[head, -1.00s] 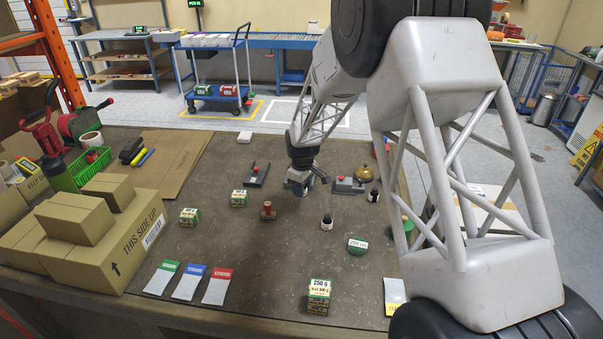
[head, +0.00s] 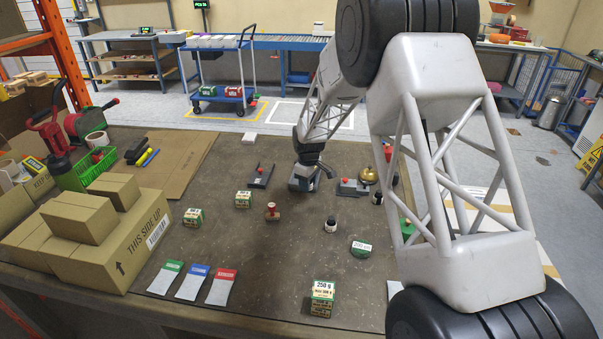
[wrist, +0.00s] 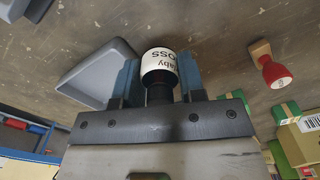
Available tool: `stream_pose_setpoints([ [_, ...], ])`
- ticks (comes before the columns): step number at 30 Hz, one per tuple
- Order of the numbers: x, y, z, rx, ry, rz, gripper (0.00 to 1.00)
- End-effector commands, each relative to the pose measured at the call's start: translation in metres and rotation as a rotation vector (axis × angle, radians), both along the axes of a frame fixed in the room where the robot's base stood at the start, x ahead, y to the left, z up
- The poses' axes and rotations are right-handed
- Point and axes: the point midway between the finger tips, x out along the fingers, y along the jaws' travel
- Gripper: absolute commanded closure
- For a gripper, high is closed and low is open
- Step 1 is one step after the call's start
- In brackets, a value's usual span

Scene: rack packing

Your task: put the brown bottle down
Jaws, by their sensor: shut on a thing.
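My gripper (wrist: 159,74) is shut on the brown bottle (wrist: 158,61), with one blue-grey finger on each side of it. In the wrist view the bottle shows a white label with black print and a black neck or cap toward the gripper; its brown body cannot be made out. A grey, shallow, tray-like piece (wrist: 92,78) lies on the table just left of the bottle. In the head view my gripper (head: 306,172) is over the middle-back of the table, and the bottle cannot be made out there. Whether the bottle touches the table I cannot tell.
A red-topped wooden stamp (head: 272,212), two small dark bottles (head: 330,225) (head: 377,197) and a green-white box (head: 243,199) stand nearby. Grey pieces with red knobs (head: 260,177) (head: 347,187) flank the gripper. A brass bell (head: 368,175) is to its right.

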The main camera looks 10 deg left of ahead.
Motion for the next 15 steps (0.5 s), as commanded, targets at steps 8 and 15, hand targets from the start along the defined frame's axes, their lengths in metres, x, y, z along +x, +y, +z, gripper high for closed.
stream_pose_setpoints([
  [8, 0.035, 0.012, -0.004, 0.0, 0.0, 0.0, 0.87],
  [15, 0.063, 0.022, -0.007, 0.0, 0.0, 0.0, 0.87],
])
